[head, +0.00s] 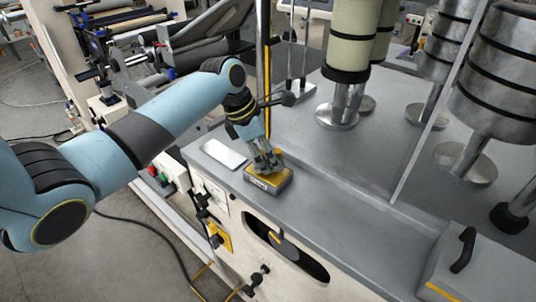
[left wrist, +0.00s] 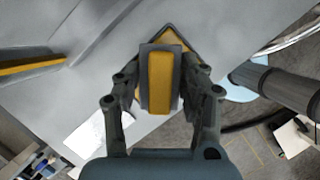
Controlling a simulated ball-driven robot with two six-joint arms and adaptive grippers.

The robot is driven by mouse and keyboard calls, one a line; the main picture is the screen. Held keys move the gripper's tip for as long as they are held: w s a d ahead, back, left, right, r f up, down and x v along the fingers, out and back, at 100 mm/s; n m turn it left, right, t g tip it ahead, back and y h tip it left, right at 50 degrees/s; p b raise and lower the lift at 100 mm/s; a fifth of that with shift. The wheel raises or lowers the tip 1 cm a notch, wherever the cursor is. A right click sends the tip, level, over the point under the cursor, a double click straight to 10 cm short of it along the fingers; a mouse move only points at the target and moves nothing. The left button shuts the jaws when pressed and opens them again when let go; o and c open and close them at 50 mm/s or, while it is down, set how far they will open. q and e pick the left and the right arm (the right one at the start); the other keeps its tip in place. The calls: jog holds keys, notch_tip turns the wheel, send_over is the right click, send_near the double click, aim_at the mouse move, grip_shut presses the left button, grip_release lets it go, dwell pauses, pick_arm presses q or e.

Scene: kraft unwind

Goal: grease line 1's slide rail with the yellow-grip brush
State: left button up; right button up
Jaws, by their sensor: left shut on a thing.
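My left gripper (head: 266,163) is low over the grey counter, shut on a block-shaped grip with grey sides and a yellow middle (left wrist: 160,85), which looks like the yellow-grip brush. Its bristles are hidden. Directly below it, a small dark box with a yellow top and a pale front label (head: 262,184) sits near the counter's front edge. In the left wrist view that box (left wrist: 170,34) shows just behind the grip; I cannot tell whether the grip touches it. I cannot tell which part is line 1's slide rail. My right gripper is not in view.
A white sheet or plate (head: 223,153) lies on the counter left of the box. A yellow-edged upright post (head: 265,60) stands behind my gripper. Metal rollers on round bases (head: 465,160) and a handled grey case (head: 470,262) are at right. The counter's middle is clear.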

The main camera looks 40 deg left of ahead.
aim_at(275, 150)
pick_arm(q)
jog(key=shift+f, duration=0.3)
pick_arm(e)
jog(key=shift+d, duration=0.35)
pick_arm(q)
jog(key=shift+f, duration=0.2)
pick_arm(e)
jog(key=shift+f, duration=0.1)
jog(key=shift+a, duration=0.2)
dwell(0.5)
pick_arm(q)
jog(key=shift+p, duration=0.3)
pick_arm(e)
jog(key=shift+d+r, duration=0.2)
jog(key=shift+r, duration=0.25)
pick_arm(q)
jog(key=shift+s+f, duration=0.1)
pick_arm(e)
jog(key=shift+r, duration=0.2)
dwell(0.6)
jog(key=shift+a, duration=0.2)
pick_arm(q)
notch_tip(275, 150, up, 2)
jog(key=shift+r+p, duration=0.1)
jog(key=shift+p, duration=0.75)
jog(key=shift+r, duration=2.5)
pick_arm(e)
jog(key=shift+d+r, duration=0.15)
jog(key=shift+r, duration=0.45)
